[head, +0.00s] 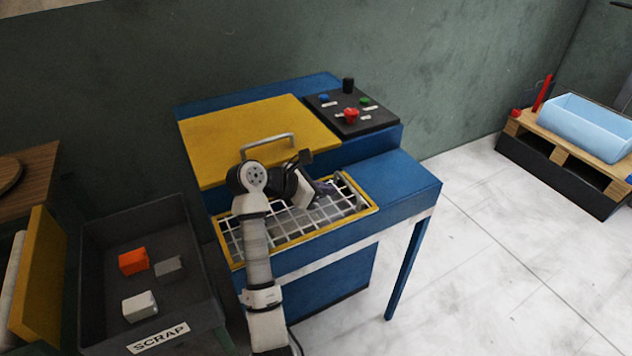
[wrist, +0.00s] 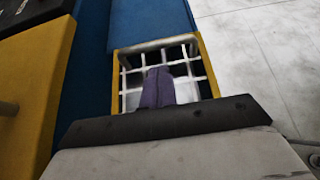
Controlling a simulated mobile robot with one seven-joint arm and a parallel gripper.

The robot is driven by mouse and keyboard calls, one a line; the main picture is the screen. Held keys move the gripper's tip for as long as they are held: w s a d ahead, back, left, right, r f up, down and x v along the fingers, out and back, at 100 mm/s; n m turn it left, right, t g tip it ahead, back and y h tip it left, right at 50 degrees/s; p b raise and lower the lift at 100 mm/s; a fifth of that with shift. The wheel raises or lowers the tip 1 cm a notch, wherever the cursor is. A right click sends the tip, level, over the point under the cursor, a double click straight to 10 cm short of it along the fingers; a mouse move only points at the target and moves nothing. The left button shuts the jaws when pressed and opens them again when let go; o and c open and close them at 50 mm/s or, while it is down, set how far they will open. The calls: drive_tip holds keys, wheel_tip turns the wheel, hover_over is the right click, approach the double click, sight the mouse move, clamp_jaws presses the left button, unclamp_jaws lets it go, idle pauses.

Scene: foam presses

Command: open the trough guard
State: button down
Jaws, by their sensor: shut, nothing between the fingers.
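The trough guard (head: 290,225) is a white wire grid in a yellow frame, lying flat over the trough in the blue press. A grey bar handle (head: 350,188) stands at its right end. In the wrist view the guard (wrist: 203,70) shows with its bar handle (wrist: 158,45) across the far end. My gripper (head: 326,188) is shut and empty, low over the grid and just left of the bar handle. Its purple-grey fingers (wrist: 157,88) point toward the bar in the wrist view. I cannot tell whether they touch it. My arm hides part of the grid.
A yellow lid (head: 235,130) with a grey handle (head: 268,140) is behind my wrist. A black control panel (head: 340,112) has a red button (head: 351,116). A dark scrap bin (head: 190,265) with several blocks stands left. A pale blue tub (head: 590,128) sits on a pallet right.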

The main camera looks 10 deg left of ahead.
sight(337, 199)
drive_tip(key=shift+p+x, duration=0.5)
drive_tip(key=shift+x, duration=1.65)
drive_tip(key=shift+r, duration=0.15)
